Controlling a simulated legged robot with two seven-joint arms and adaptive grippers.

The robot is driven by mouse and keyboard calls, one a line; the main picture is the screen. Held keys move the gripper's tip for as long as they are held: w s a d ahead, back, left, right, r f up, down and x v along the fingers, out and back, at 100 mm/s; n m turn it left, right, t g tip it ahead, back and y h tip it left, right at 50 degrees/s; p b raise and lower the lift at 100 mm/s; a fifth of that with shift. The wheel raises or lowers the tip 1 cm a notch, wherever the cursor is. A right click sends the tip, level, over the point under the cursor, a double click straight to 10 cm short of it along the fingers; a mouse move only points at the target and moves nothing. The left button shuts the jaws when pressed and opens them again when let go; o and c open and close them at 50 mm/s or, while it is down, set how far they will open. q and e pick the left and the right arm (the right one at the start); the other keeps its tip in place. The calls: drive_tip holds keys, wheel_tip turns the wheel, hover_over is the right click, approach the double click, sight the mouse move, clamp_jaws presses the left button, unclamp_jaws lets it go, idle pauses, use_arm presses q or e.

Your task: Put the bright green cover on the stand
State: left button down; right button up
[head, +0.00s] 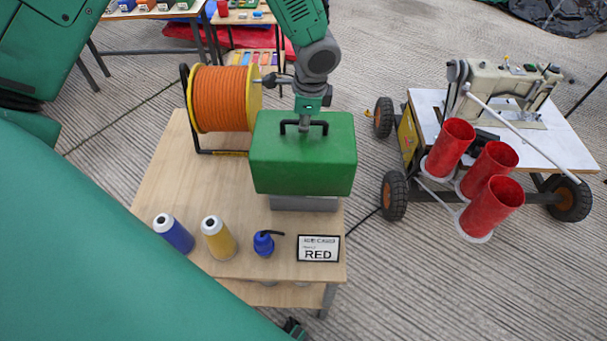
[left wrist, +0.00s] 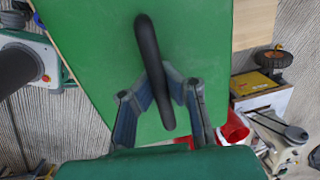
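The bright green cover (head: 303,165), a box with a black handle on top, is over a grey block (head: 305,203), perhaps the stand, on the wooden table. Only the block's front strip shows below the cover; I cannot tell whether they touch. My left gripper (head: 305,112) points down at the handle from above. In the left wrist view, its two fingers (left wrist: 160,85) close in on both sides of the black handle (left wrist: 150,50), and the cover (left wrist: 95,45) fills the middle. My right gripper is not in view.
An orange cable reel (head: 222,98) stands behind left of the cover. A blue cone (head: 175,235), a yellow cone (head: 218,240), a blue bottle (head: 263,243) and a "RED" sign (head: 318,249) line the table's front. A wheeled cart (head: 560,150) with red cups (head: 450,148) and a sewing machine stands right.

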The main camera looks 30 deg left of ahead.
use_arm(q)
drive_tip(key=shift+w+d+f+b, duration=0.15)
drive_tip(key=shift+f+b, duration=0.15)
drive_tip(key=shift+f, duration=0.35)
drive_tip(key=shift+d+f+b, duration=0.3)
drive_tip(key=shift+d+f, duration=0.05)
drive_tip(key=shift+f, duration=0.1)
drive_tip(key=f, duration=0.9)
drive_tip(key=shift+a+f, duration=0.35)
drive_tip(key=shift+f, duration=0.05)
drive_tip(key=shift+d, duration=0.25)
drive_tip(key=c, duration=1.7)
unclamp_jaws()
drive_tip(key=shift+a+f, duration=0.15)
drive_tip(key=shift+a, duration=0.3)
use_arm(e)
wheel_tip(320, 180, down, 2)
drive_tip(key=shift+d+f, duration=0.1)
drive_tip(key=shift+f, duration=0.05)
